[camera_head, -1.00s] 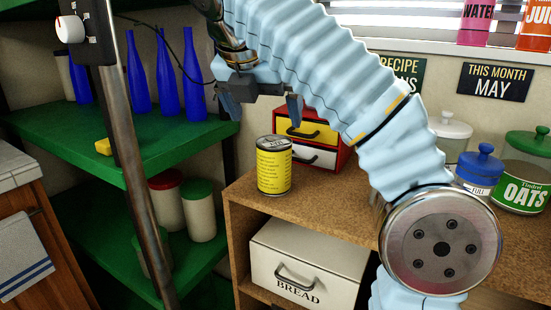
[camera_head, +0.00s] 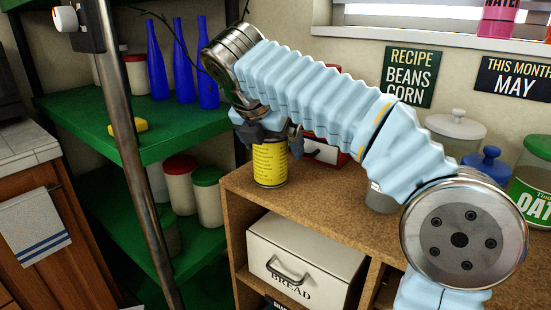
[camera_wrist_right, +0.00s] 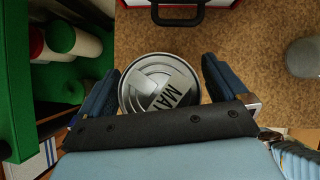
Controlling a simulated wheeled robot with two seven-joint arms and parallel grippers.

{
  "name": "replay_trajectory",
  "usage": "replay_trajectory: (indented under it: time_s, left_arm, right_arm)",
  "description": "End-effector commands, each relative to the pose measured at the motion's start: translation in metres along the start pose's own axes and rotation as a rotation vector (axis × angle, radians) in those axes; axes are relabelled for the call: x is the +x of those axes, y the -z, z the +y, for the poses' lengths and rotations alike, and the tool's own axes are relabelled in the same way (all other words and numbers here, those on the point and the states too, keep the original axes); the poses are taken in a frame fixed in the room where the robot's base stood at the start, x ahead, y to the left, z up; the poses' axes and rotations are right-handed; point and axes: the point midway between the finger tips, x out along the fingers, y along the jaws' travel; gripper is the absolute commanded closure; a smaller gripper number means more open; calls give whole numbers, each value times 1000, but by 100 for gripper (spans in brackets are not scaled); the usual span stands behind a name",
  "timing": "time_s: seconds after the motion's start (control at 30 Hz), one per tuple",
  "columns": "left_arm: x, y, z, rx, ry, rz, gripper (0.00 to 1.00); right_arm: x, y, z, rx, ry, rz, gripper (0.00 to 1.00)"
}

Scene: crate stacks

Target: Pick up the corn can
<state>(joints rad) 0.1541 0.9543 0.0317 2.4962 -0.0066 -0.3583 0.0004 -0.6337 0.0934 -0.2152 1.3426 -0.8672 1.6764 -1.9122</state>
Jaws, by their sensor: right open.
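A yellow-labelled can (camera_head: 269,164) stands upright on the brown counter, near its left end. Its top is hidden by my right gripper in the head view. In the right wrist view its silver lid (camera_wrist_right: 158,84) shows a label reading "MAY". My right gripper (camera_head: 268,136) is open above the can. In the right wrist view its two blue fingers (camera_wrist_right: 156,88) stand on either side of the lid, with small gaps. The word corn is not readable on the can. My left gripper is not in view.
A red drawer box (camera_head: 322,149) stands close behind the can. Green shelves (camera_head: 75,108) with blue bottles (camera_head: 157,60) are to the left. A bread box (camera_head: 300,262) sits below the counter (camera_head: 330,196). Jars stand at the right.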

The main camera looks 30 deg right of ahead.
Motion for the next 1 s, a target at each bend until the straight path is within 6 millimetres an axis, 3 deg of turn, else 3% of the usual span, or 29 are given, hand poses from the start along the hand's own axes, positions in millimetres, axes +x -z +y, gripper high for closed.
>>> replay_trajectory:
  time_s: [0.27,0.73,1.0]
  left_arm:
    - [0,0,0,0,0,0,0]
    - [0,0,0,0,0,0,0]
    - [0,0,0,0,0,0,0]
  right_arm:
    - [4,0,1,0,-2,0,2]
    - [4,0,1,0,-2,-1,72]
    - [2,-1,1,1,-3,-1,72]
